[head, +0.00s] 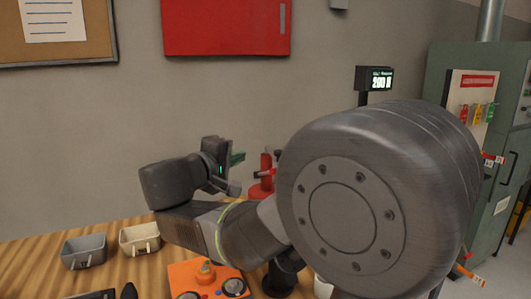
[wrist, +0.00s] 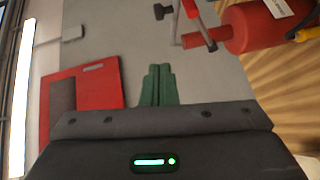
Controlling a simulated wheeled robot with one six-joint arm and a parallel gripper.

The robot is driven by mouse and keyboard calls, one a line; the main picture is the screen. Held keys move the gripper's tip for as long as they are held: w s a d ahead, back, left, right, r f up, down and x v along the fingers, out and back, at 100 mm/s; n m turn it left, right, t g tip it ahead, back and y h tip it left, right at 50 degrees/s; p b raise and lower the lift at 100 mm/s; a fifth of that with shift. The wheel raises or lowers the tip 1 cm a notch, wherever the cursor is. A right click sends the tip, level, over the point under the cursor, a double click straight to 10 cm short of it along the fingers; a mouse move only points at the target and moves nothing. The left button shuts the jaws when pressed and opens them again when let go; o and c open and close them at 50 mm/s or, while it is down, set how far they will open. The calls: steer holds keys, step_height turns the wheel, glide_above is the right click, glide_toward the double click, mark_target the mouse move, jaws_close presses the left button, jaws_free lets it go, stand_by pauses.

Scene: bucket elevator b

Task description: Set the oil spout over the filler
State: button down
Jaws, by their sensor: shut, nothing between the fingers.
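A red can (head: 265,172), which looks like the oil can, stands at the back of the wooden bench, partly hidden behind my arm in the head view. The wrist view shows a red body with a white label (wrist: 250,25) and thin grey metal parts at the upper right, cut off by the frame edge. I cannot clearly tell which part is the spout. My gripper (head: 238,157) is raised left of the can, its green fingers shut and empty; they also show in the wrist view (wrist: 160,70). I cannot make out a filler for certain.
An orange unit (head: 190,275) with a knob and dials sits at the bench front. Two small bins, grey (head: 84,251) and cream (head: 139,238), stand at left. A red wall cabinet (head: 227,26) hangs behind; a green cabinet (head: 440,75) stands right. My arm hides much of the bench.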

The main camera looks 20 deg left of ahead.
steer(key=w+d+f+p, duration=0.1)
steer(key=w+d, duration=0.2)
steer(key=w, duration=0.5)
steer(key=shift+w+d+f+p, duration=0.2)
steer(key=shift+w+p, duration=0.15)
steer(key=shift+p, duration=0.05)
steer(key=shift+d+f+b, duration=0.1)
steer(key=shift+d+b, duration=0.05)
steer(key=shift+b, duration=0.2)
